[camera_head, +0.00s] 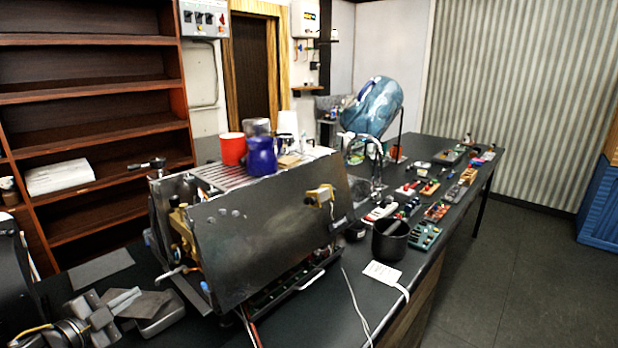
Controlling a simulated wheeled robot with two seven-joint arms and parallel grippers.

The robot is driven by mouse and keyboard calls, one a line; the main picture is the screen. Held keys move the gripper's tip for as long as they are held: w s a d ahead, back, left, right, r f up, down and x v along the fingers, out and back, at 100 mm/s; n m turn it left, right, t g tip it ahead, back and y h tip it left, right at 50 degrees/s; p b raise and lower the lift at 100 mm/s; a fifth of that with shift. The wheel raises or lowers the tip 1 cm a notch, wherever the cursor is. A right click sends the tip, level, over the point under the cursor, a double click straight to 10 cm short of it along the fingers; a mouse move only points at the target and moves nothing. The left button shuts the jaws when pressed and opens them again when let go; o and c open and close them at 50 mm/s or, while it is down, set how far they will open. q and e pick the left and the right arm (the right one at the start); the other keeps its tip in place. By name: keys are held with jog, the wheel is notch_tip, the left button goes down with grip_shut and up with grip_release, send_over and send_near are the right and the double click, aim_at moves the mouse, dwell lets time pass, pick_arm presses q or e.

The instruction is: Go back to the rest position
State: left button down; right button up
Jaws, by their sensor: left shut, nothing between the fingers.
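My left gripper (124,302) is at the lower left, low over the dark worktop. Its grey fingers point right, toward the near left end of the brewer, and are shut with nothing visible between them. The brewer (270,235) is a steel espresso machine with its left end open, showing brass and wiring inside. The gripper is apart from it. A grey metal box-like piece (162,318) sits just beside the fingers; whether they touch cannot be told. My right gripper is not in view.
Red (233,149) and blue (261,156) vessels stand on the brewer. A black pot (390,240), a white tag with a cable (382,272) and several small parts crowd the worktop to the right. A large blue bottle (372,106) leans behind. The floor at right is clear.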

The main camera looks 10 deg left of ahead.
aim_at(161, 279)
pick_arm(q)
jog(key=x, duration=0.3)
jog(key=f+x, duration=0.1)
jog(key=x, duration=0.2)
jog(key=a+f+x, duration=0.1)
jog(key=x, duration=0.3)
jog(key=shift+w+f, duration=0.1)
jog(key=shift+w, duration=0.05)
jog(key=shift+a, duration=0.15)
